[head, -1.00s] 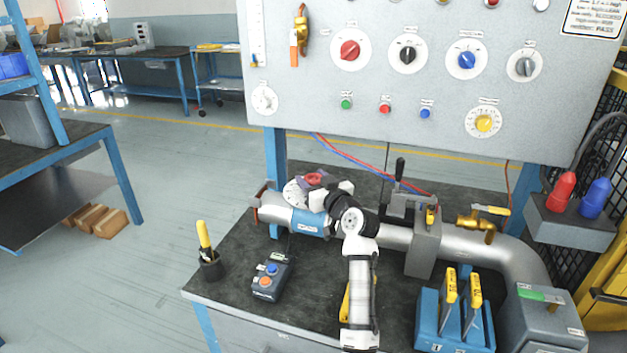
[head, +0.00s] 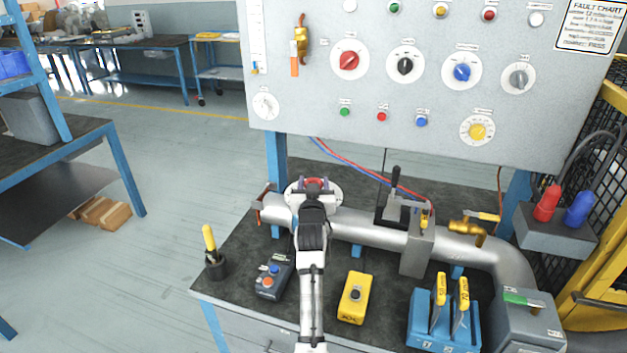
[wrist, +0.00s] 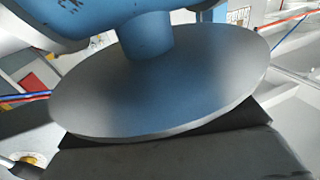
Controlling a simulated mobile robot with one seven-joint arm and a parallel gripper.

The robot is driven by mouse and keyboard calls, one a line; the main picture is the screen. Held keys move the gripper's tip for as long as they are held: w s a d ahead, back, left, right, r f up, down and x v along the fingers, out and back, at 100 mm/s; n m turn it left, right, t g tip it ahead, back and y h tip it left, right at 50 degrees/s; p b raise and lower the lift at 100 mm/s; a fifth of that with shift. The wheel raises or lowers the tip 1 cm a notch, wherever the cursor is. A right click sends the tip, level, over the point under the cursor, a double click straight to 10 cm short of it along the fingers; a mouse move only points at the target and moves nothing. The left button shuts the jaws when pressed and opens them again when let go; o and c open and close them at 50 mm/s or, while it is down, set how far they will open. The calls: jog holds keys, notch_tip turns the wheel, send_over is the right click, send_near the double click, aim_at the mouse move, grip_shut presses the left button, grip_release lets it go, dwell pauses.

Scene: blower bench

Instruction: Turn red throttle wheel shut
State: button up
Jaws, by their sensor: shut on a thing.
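The red throttle wheel (head: 313,182) shows as a small red patch above a white round dial plate (head: 333,194) on the pipe (head: 350,227) at the bench's left. My gripper (head: 314,184) is at the wheel, one finger on each side, shut on it. My wrist hides the wheel's near side and part of the dial. In the wrist view a large grey disc (wrist: 190,85), seemingly the dial plate from its underside, fills the middle, with a blue stem (wrist: 147,38) meeting it. The wheel and fingertips cannot be made out there.
The grey panel (head: 400,110) rises behind.

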jog(key=m+h+b, duration=0.1)
jog(key=h+b, duration=0.1)
jog(key=f+m+h+b, duration=0.1)
jog(key=b, duration=0.1)
jog(key=shift+a+m+g+h, duration=0.15)
jog(key=shift+m+g+h, duration=0.15)
jog(key=shift+h, duration=0.1)
jog(key=m+h+b, duration=0.1)
jog(key=h+b, duration=0.1)
jog(key=b, duration=0.2)
jog(key=m+g+h+b, duration=0.1)
jog(key=h+b, duration=0.1)
jog(key=b, duration=0.1)
jog(key=shift+f+m+g+b, duration=0.1)
jog(key=shift+m+g+b, duration=0.2)
jog(key=shift+m+b, duration=0.1)
jog(key=m+g+h+b, duration=0.1)
jog(key=b, duration=0.1)
jog(key=m+h+b, duration=0.1)
jog(key=h+b, duration=0.1)
jog(key=shift+r+g, duration=0.2)
jog(key=shift+g, duration=0.2)
jog(key=m+g+h+b, duration=0.1)
jog(key=g+h+b, duration=0.1)
jog(key=m+g+b, duration=0.1)
jog(key=shift+d+r+m+h, duration=0.2)
jog(key=shift+r+m+h, duration=0.1)
jog(key=shift+h, duration=0.1)
jog(key=o, duration=1)
jog(key=shift+s, duration=0.1)
